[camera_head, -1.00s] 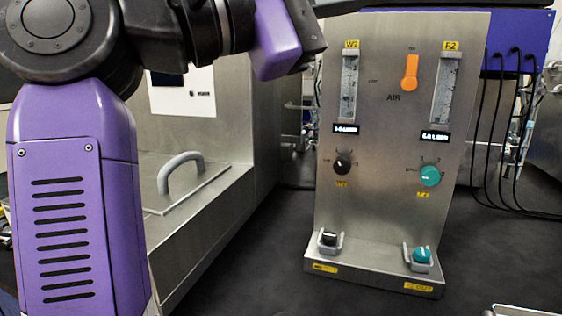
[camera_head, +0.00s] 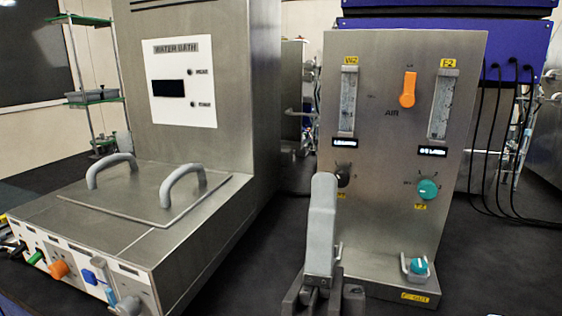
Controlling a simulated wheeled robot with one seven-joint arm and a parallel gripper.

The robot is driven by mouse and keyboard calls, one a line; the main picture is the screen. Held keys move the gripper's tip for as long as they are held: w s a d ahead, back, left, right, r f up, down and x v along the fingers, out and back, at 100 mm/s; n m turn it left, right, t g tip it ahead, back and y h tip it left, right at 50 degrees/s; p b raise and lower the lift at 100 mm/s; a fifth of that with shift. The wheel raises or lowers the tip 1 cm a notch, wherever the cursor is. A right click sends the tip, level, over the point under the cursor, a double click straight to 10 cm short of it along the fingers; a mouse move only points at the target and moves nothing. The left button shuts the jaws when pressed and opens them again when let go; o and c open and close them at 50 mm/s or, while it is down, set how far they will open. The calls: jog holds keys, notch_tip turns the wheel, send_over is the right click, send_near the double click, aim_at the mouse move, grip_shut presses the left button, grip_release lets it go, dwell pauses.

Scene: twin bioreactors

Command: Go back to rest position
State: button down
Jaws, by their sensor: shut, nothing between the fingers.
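My gripper (camera_head: 324,184) shows at the bottom centre of the head view, with its grey fingers pointing up and away and dark linkages at its base. It is shut, with nothing seen in it. It stands in front of the left part of the steel air panel (camera_head: 385,217). It partly hides the black dial (camera_head: 344,176) and covers the panel's lower left foot. I cannot tell its gap to the panel. The rest of my arm is out of view.
A steel water bath (camera_head: 110,205) with two grey lid handles stands at left. Coloured fittings (camera_head: 60,268) line its front. The panel carries an orange lever (camera_head: 408,90) and a teal dial (camera_head: 428,189). Black cables (camera_head: 481,140) hang at right. Dark bench between bath and panel is clear.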

jog(key=s+d+f+n+g+y+p, duration=0.1)
jog(key=s+d+f+n+g+y, duration=0.2)
jog(key=f+n, duration=0.4)
jog(key=s+d+f+n+g+y+p, duration=0.1)
jog(key=s+d+f+n+g+y, duration=0.2)
jog(key=f+n, duration=0.4)
jog(key=s+d+f+n+g+y+p, duration=0.1)
jog(key=s+d+f+n+g+y, duration=0.2)
jog(key=f+n, duration=0.4)
jog(key=s+d+f+m+g+h+p, duration=0.1)
jog(key=s+d+f+g+h, duration=0.1)
jog(key=s+f, duration=0.3)
jog(key=s+d+f+m+g+h+p, duration=0.1)
jog(key=s+d+f+g, duration=0.3)
jog(key=s, duration=0.9)
jog(key=shift+s+d+f+m+g+h+p, duration=0.3)
jog(key=shift+s+d+f+g+h+p, duration=0.1)
jog(key=shift+f+h+p, duration=0.15)
